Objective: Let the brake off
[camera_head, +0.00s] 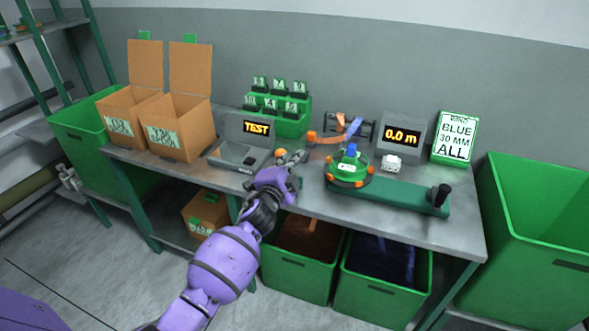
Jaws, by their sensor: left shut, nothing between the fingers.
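A winder stands on the bench, with a green, orange-trimmed reel (349,170) and a blue part on top. Its long green base (405,196) runs right to an upright black handle (440,195). Behind the reel, a small black frame (352,125) carries an orange and blue strip; an orange block (312,138) sits at its left. I cannot tell which part is the brake. My left gripper (293,158) is shut and empty over the bench, left of the reel and apart from it. My arm hides the bench's front edge there. My right gripper is out of view.
A grey test device (243,142) reads TEST, left of my gripper. A display (401,134) reads 0.0 m, beside a sign (455,137) saying BLUE 30 MM ALL. Open cardboard boxes (181,140) stand left; a green rack (279,118) stands behind. Green bins (540,225) flank the bench.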

